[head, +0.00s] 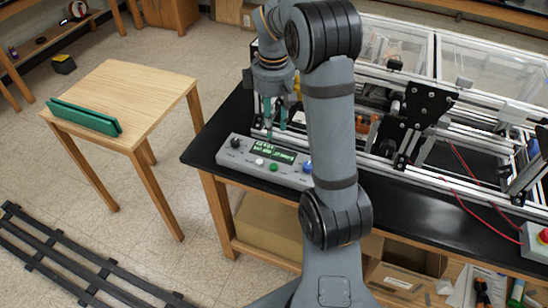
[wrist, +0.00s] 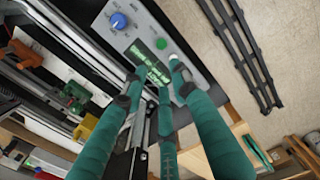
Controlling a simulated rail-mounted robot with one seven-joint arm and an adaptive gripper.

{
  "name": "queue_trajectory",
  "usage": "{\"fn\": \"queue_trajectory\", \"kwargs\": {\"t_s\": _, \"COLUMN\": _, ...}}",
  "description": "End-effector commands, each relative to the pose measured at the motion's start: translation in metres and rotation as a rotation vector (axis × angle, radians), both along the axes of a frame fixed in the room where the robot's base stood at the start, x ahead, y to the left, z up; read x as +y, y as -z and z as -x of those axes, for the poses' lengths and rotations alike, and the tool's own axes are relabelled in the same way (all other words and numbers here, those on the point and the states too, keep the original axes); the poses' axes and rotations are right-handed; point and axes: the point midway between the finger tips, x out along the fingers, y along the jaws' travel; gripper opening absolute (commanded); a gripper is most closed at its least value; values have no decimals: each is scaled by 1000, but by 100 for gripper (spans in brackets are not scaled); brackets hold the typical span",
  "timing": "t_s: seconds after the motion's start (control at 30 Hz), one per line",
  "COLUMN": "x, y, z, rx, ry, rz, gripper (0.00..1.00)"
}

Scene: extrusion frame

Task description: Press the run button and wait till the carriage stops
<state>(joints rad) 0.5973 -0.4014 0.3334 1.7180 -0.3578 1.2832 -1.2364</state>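The grey control box (head: 232,155) sits on the left end of the black bench. It carries a lit green display (head: 268,152), a green button (head: 273,167), a white button (head: 259,162), a black knob and a blue knob; the labels are too small to read. In the wrist view the green button (wrist: 162,43) is uncovered, and a fingertip is close to the white button (wrist: 173,58). My gripper (head: 275,122) points down above the back of the box, its green fingers apart and empty. Contact cannot be told. The black carriage plate (head: 425,105) stands on the frame's rails.
The aluminium extrusion frame (head: 455,110) fills the back of the bench. A wooden table (head: 135,90) with a green bar (head: 85,117) stands left. Dark rails (head: 75,260) lie on the floor.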

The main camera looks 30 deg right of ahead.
Motion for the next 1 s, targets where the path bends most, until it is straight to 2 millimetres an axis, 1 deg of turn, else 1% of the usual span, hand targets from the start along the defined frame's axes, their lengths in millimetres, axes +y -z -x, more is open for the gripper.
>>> {"fn": "queue_trajectory", "kwargs": {"t_s": 0.03, "x": 0, "y": 3, "z": 1, "rx": 3, "ry": 0, "rz": 0, "gripper": 24}}
{"fn": "queue_trajectory", "kwargs": {"t_s": 0.17, "x": 0, "y": 18, "z": 1, "rx": 5, "ry": 0, "rz": -1, "gripper": 16}}
{"fn": "queue_trajectory", "kwargs": {"t_s": 0.27, "x": 0, "y": 36, "z": 2, "rx": 8, "ry": -1, "rz": -1, "gripper": 10}}
{"fn": "queue_trajectory", "kwargs": {"t_s": 0.43, "x": 0, "y": 72, "z": 2, "rx": 8, "ry": 1, "rz": -2, "gripper": 0}}
{"fn": "queue_trajectory", "kwargs": {"t_s": 0.6, "x": 0, "y": 104, "z": 2, "rx": 8, "ry": 0, "rz": -1, "gripper": 0}}
{"fn": "queue_trajectory", "kwargs": {"t_s": 0.7, "x": 0, "y": 118, "z": 2, "rx": 5, "ry": 0, "rz": -1, "gripper": 0}}
{"fn": "queue_trajectory", "kwargs": {"t_s": 0.83, "x": 0, "y": 131, "z": 1, "rx": 3, "ry": 1, "rz": -1, "gripper": 0}}
{"fn": "queue_trajectory", "kwargs": {"t_s": 1.0, "x": 0, "y": 139, "z": 0, "rx": 1, "ry": 0, "rz": -1, "gripper": 0}}
